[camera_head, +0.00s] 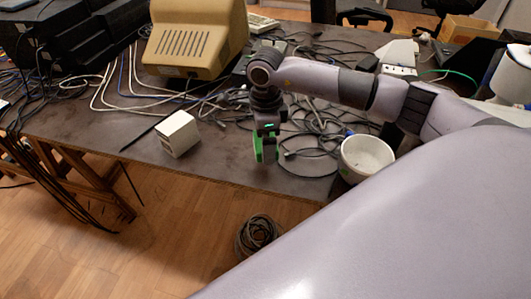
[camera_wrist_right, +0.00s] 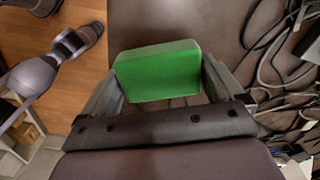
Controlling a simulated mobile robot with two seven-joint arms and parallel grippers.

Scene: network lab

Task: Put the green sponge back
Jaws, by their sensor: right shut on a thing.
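The green sponge (camera_head: 258,150) is held in my right gripper (camera_head: 266,155), above the dark table near its front edge. In the right wrist view, the sponge (camera_wrist_right: 158,72) is a bright green block between the two fingers, which are shut on its sides. A white bowl (camera_head: 367,152) stands at the front of the table, to the right of the sponge and apart from it.
A small white box (camera_head: 176,135) stands left of the gripper on the table (camera_head: 110,135). A beige monitor (camera_head: 195,40) is behind. Tangled cables (camera_head: 320,125) lie between gripper and bowl. A cable coil (camera_head: 257,235) lies on the wooden floor. The table's front left is mostly clear.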

